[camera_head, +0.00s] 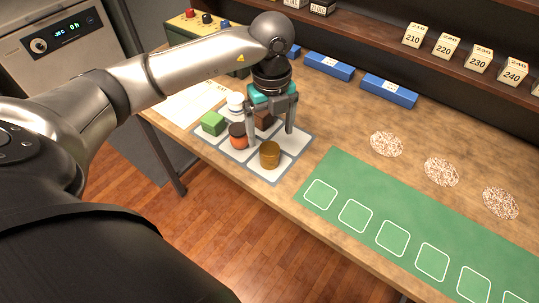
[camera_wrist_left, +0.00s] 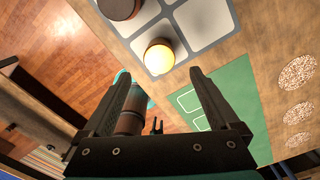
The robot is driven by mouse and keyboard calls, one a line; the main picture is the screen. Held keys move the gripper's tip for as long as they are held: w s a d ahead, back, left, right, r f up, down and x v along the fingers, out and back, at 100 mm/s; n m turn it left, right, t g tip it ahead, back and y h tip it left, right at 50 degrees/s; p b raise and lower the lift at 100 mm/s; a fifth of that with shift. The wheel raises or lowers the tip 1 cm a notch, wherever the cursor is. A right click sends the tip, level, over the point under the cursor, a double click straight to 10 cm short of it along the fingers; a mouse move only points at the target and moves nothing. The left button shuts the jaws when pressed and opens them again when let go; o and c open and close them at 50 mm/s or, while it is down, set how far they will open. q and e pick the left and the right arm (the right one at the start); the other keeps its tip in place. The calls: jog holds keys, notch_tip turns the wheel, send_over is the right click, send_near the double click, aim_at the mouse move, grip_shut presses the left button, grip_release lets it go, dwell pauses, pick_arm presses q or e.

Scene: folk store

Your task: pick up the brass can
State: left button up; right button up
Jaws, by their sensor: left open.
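The brass can (camera_head: 269,155) stands upright on the front right cell of a pale, grey-edged tray (camera_head: 284,165). In the left wrist view a round, brightly lit yellow top (camera_wrist_left: 159,56) appears to be the same can, just beyond the fingertips. My left gripper (camera_head: 271,134) is open and points down over the tray, behind the can in the head view. Its two fingers also show apart in the left wrist view (camera_wrist_left: 160,76), with the can outside them.
On the tray, an orange jar with dark lid (camera_head: 238,136) stands left of the can, near a green block (camera_head: 213,123) and white item (camera_head: 235,102). A dark brown block (camera_head: 264,119) shows between the fingers. A green mat (camera_head: 420,222) lies right; blue boxes (camera_head: 328,65) line the back.

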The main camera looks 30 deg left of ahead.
aim_at(269, 148)
pick_arm(q)
notch_tip(269, 148, down, 4)
jog(key=shift+r, duration=0.2)
jog(key=shift+w+a+f+b, duration=0.15)
jog(key=shift+f+b, duration=0.1)
jog(key=shift+f, duration=1.1)
jog(key=shift+s+a+f+b, duration=0.1)
jog(key=shift+a+f+b, duration=0.1)
jog(key=shift+f, duration=1.1)
jog(key=shift+c, duration=0.2)
jog(key=shift+w, duration=0.1)
grip_shut()
